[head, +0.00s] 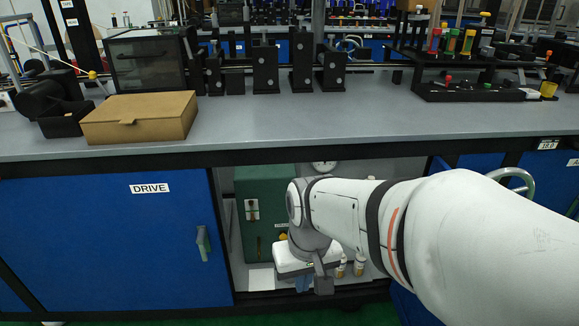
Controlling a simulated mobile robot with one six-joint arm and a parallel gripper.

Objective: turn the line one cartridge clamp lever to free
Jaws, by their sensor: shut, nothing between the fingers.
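My arm reaches from the right into the open cabinet under the bench. My gripper (323,284) points down there, near the cabinet's front edge; its dark fingers are shut and hold nothing. A green unit (258,196) stands behind it to the left, with a small pale plate and dark fitting (252,210) on its front. A small yellow part (283,237) shows beside my wrist. I cannot pick out the line one cartridge clamp lever; my arm hides much of the cabinet.
Small bottles (359,267) stand just right of my gripper. A round gauge (323,166) sits at the back under the bench top. The blue DRIVE door (110,235) is at the left. A cardboard box (139,117) and black stands (302,62) are on the grey bench (330,118).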

